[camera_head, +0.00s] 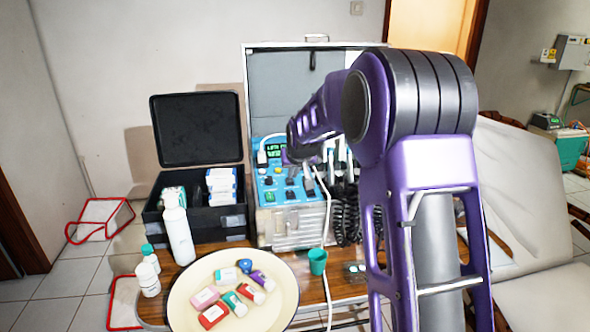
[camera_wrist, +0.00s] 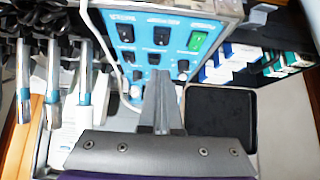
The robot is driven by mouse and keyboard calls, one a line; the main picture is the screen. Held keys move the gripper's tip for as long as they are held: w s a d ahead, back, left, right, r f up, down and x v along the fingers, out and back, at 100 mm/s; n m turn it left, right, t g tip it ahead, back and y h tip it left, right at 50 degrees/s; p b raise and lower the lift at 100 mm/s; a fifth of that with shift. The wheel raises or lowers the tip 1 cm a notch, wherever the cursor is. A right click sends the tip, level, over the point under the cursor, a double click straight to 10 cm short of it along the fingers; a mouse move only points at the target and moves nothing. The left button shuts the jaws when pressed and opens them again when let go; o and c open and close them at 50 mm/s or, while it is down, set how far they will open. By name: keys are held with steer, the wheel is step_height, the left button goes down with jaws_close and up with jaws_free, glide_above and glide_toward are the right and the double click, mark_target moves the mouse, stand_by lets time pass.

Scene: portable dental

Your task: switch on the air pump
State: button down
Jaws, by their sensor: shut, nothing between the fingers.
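The blue control panel (camera_head: 283,192) is in the open case in the head view. It fills the upper middle of the wrist view (camera_wrist: 145,43). Its row of rocker switches shows a green switch (camera_wrist: 197,41), a black middle switch (camera_wrist: 161,48) and a black outer switch (camera_wrist: 126,58). The labels beside them appear inverted and are too blurred to read, so I cannot tell which is the air pump's. My gripper (camera_wrist: 162,76) is shut and empty, its fingertips over the panel near the knobs. Whether they touch it is unclear. In the head view my arm largely hides the gripper.
Hoses and dental handpieces (camera_wrist: 82,85) hang beside the panel. A black box (camera_head: 202,222) with an open lid stands left of the case. A white bottle (camera_head: 178,237), a round tray (camera_head: 187,313) of small containers and a green cup (camera_head: 317,262) are in front.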

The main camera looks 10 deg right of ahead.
glide_above(290, 193)
steer(key=s, duration=0.3)
steer(key=f, duration=0.4)
steer(key=shift+w+d+f, duration=0.1)
steer(key=shift+w+f, duration=0.1)
steer(key=shift+f, duration=0.1)
steer(key=shift+s+f+b, duration=0.1)
steer(key=shift+f+b, duration=0.25)
steer(key=shift+f, duration=0.6)
